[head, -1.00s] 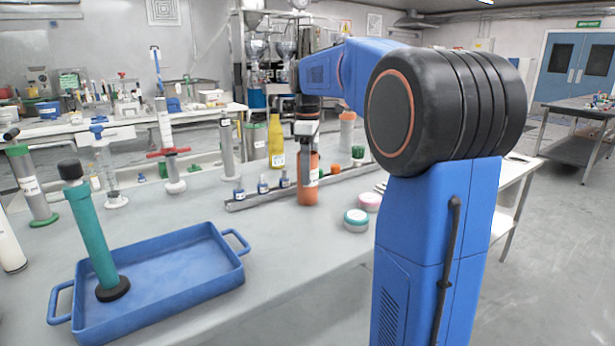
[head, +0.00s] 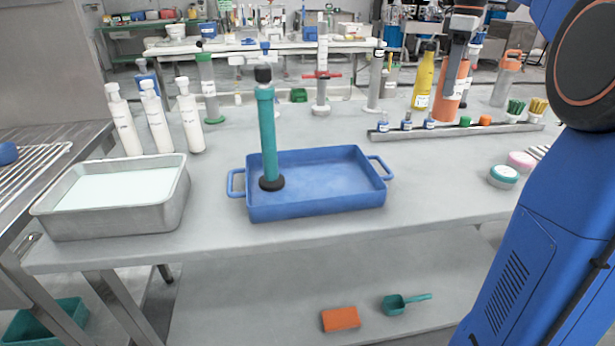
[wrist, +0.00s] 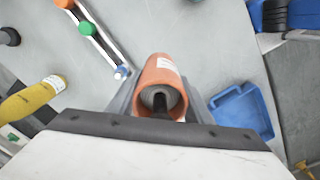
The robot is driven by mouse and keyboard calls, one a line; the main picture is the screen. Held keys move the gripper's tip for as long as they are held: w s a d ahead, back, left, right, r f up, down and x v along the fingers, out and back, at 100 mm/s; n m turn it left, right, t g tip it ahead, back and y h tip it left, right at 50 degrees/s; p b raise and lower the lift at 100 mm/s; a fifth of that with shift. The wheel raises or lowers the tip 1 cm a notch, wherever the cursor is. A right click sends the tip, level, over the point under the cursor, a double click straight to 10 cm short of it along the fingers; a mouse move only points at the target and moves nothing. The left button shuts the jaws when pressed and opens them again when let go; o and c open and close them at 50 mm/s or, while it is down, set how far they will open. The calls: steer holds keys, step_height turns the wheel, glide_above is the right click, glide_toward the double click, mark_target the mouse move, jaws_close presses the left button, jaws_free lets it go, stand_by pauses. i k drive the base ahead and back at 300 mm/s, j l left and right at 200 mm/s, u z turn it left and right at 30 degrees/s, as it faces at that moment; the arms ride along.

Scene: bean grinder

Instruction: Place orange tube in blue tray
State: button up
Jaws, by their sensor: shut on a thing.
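The orange tube (head: 447,95) is upright at the back right of the table, beside the yellow bottle. My gripper (head: 458,62) is shut on it from above. In the wrist view the orange tube (wrist: 160,75) sits between the fingers, its round open end facing the camera. I cannot tell whether its base is off the table. The blue tray (head: 340,195) lies mid-table, to the left of and nearer than the tube; part of it also shows in the wrist view (wrist: 238,108). A teal tube (head: 268,140) with a black cap and base stands upright in the tray's left part; its right part is empty.
A rack (head: 400,132) with small blue-labelled bottles runs in front of the orange tube. The yellow bottle (head: 423,80) stands close on its left. Two round jars (head: 503,177) are at the right. White bottles (head: 158,125) and a metal pan (head: 115,200) are at the left.

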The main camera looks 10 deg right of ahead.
mark_target(309, 179)
steer(key=k+j, duration=0.1)
steer(key=j, duration=0.8)
steer(key=k+j, duration=0.15)
steer(key=j, duration=0.7)
steer(key=k, duration=0.05)
